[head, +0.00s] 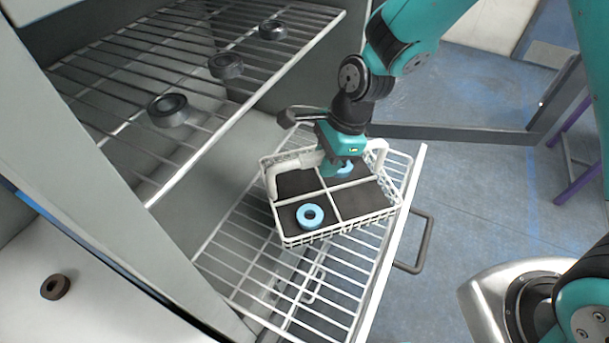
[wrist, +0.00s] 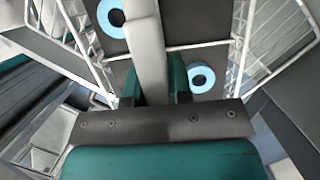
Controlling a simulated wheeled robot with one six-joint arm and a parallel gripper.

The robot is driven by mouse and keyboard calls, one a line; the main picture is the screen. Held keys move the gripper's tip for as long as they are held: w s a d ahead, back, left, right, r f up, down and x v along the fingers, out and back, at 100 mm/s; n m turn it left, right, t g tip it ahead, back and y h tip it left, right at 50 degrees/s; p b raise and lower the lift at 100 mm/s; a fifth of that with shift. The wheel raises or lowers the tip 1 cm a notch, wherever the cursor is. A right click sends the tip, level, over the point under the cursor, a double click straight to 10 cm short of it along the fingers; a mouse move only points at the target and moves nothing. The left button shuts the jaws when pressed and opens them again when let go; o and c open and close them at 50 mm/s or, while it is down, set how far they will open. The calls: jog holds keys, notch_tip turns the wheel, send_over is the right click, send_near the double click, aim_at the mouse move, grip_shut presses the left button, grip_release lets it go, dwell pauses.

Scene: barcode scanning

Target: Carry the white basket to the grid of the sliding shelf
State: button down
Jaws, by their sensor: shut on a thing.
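The white basket (head: 291,237) is a wire crate with a dark floor and white dividers. Light blue rings (head: 310,216) lie in it; they also show in the wrist view (wrist: 201,78). My gripper (head: 342,170) is shut on the basket's white handle bar, which runs between the fingers in the wrist view (wrist: 148,45). The basket is over the white wire grid of the sliding shelf (head: 254,258), towards its outer half, turned a little to the grid's wires. I cannot tell whether it touches the grid. My gripper hides part of the handle and one ring.
An upper wire shelf (head: 110,75) holds several dark rings (head: 170,110) at the left. The pulled-out shelf has a grey handle (head: 424,243). Bare grid shows in front of the basket.

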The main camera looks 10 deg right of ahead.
aim_at(309, 190)
jog(key=shift+w+a+f+b, duration=0.25)
jog(key=shift+w+a, duration=0.1)
jog(key=shift+a, duration=0.25)
jog(key=shift+w+a+f+b, duration=0.2)
jog(key=shift+w+a, duration=0.15)
jog(key=shift+a, duration=0.2)
jog(key=shift+d+f+b, duration=0.15)
jog(key=shift+f+b, duration=0.55)
jog(key=shift+b, duration=0.05)
jog(key=shift+f, duration=0.3)
notch_tip(309, 190, down, 4)
jog(key=b, duration=0.4)
jog(key=shift+f+b, duration=0.15)
jog(key=shift+b, duration=0.25)
jog(key=c, duration=1)
grip_release()
jog(key=shift+c, duration=0.2)
